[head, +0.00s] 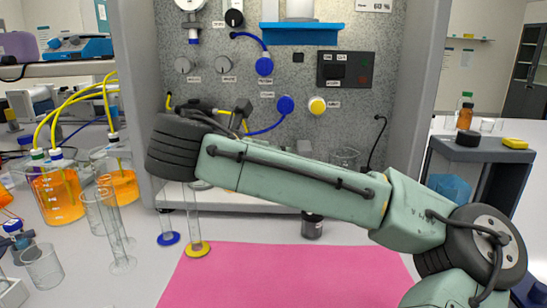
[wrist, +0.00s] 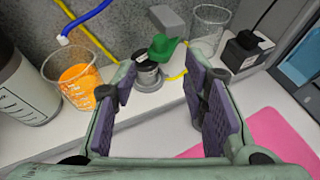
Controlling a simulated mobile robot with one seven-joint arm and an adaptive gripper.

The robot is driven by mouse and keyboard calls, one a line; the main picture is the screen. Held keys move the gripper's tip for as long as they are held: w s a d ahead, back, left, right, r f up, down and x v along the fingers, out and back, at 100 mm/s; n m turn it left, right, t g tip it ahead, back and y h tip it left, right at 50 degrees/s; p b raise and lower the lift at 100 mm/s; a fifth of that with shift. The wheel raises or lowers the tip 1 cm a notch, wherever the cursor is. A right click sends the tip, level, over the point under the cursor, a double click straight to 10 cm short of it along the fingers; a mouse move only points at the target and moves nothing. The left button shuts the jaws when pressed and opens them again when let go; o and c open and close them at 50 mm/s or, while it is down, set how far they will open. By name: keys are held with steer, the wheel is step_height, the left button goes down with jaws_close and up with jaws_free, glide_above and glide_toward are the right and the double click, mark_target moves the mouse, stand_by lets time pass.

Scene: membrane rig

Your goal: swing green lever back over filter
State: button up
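The green lever (wrist: 166,48) shows in the wrist view, on or just behind a small dark round fitting with a grey base (wrist: 148,76), which looks like the filter holder. The lever's far end stands close to a grey block. I cannot tell exactly how far it lies over the filter. My gripper (wrist: 160,72) is open, its two purple-padded fingers spread on either side of the fitting and lever. Nothing is held between them, and I see no clear contact. In the head view my own arm hides the gripper, lever and filter.
A beaker of orange liquid (wrist: 72,88) stands left of the fingers, a clear beaker (wrist: 211,24) behind, and a black box (wrist: 244,48) to the right. Glass cylinders (head: 118,240) stand left of the pink mat (head: 285,275), which is clear.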

steer(key=p+x, duration=0.1)
steer(key=x, duration=0.9)
steer(key=shift+p, duration=0.4)
steer(key=shift+s+f, duration=0.1)
steer(key=shift+c, duration=0.5)
jaws_close()
